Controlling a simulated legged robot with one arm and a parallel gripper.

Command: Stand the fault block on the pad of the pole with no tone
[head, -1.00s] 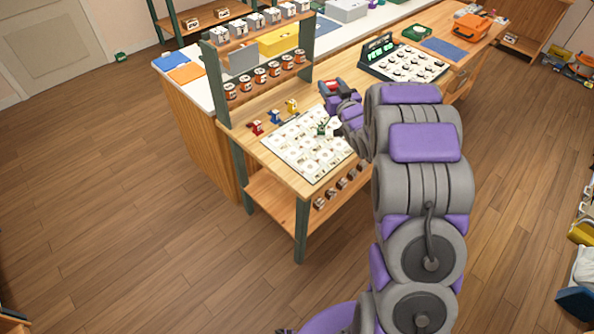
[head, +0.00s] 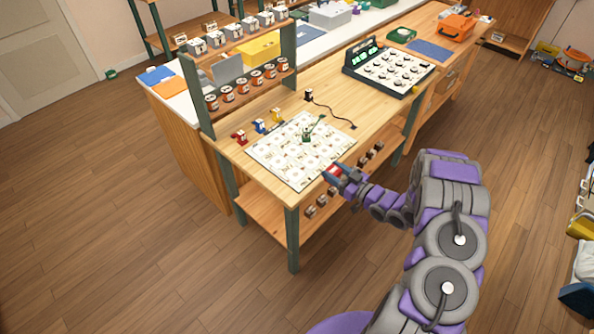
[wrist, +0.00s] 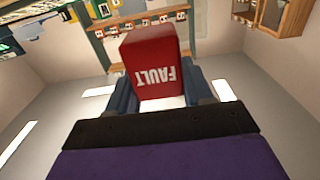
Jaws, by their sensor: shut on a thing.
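My gripper (head: 345,177) is shut on the red fault block (wrist: 156,62), near the front right edge of the white chart (head: 262,150) on the wooden bench. In the wrist view the block fills the space between the jaws (wrist: 163,95), with white "FAULT" lettering upside down. The block also shows as a small red patch in the head view (head: 334,169). The chart carries rows of small printed squares; which are pole pads I cannot tell. A small green device (head: 308,135) stands on the chart. The dial console (head: 392,72) has a lit green display, too small to read surely.
Small red (head: 240,137), blue (head: 259,126) and yellow (head: 277,114) pieces stand behind the chart. A black piece with a cord (head: 308,96) lies farther back. A rack with orange-labelled cans (head: 241,88) rises at the left.

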